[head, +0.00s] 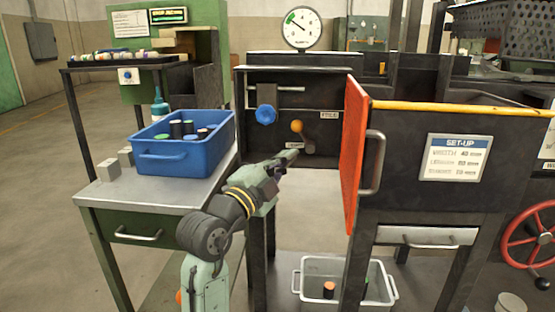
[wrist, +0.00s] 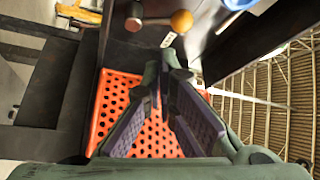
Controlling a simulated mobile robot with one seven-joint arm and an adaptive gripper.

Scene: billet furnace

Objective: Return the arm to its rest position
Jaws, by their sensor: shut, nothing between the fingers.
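My gripper (head: 291,155) is at the end of my raised arm, in the middle of the head view, in front of the dark machine panel. Its fingers are together and hold nothing. In the wrist view my gripper (wrist: 166,66) points toward the dark panel, with an orange perforated plate (wrist: 150,130) behind the fingers. An orange ball knob on a lever (head: 296,126) is just above the fingertips in the head view; the knob also shows in the wrist view (wrist: 182,20). I cannot tell whether the fingertips touch the lever.
A blue bin (head: 170,162) with several cylinders stands on the metal table (head: 130,192) at left. The open orange door (head: 354,150) stands right of my gripper. A blue knob (head: 265,115) is on the panel. A grey bin (head: 312,305) sits below.

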